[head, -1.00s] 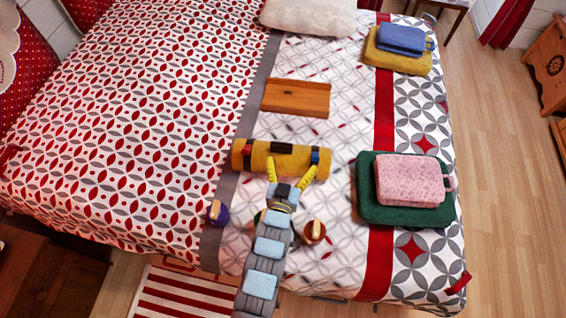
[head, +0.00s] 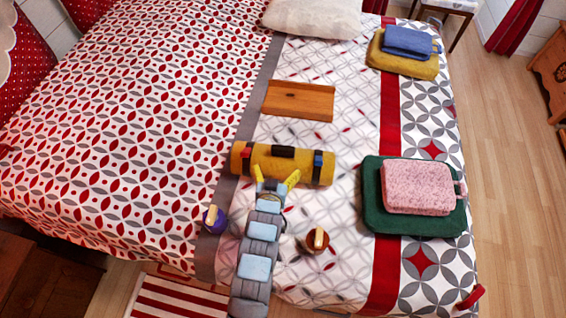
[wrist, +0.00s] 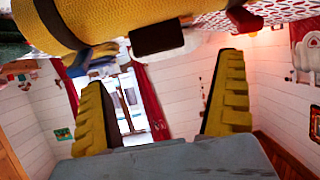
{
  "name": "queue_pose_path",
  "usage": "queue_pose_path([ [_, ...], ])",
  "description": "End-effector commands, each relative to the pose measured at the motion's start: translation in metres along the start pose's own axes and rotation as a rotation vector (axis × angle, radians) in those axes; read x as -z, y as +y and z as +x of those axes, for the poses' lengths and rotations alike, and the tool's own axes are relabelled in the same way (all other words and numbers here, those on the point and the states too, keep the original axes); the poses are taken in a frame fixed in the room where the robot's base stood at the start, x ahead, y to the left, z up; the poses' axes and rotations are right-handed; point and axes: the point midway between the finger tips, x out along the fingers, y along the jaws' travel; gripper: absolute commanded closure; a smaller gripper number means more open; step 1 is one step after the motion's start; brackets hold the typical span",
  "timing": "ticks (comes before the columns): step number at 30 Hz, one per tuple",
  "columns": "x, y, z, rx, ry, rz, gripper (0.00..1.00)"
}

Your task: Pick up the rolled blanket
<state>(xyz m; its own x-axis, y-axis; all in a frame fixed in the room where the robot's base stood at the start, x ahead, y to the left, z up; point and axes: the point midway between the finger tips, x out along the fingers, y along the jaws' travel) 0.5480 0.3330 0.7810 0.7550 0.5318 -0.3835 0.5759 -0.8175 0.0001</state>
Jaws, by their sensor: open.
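The roll is not between the fingers there. Contact cannot be told.
A wooden board (head: 298,101) lies beyond the roll. A purple item (head: 215,222) and a brown round item (head: 316,241) flank my arm. A green pad (head: 373,200) bears a pink folded piece (head: 418,188) at right. Blue (head: 407,41) and yellow (head: 402,64) folded pieces lie far right.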

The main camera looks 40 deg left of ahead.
Motion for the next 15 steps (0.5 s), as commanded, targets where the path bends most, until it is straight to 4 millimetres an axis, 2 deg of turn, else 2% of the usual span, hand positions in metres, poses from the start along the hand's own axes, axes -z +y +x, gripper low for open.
queue_pose_path([
  [9,0.001,0.001,0.04,-0.001,0.001,0.001,0.0],
  [15,0.001,0.001,0.058,-0.001,0.001,0.001,0.0],
])
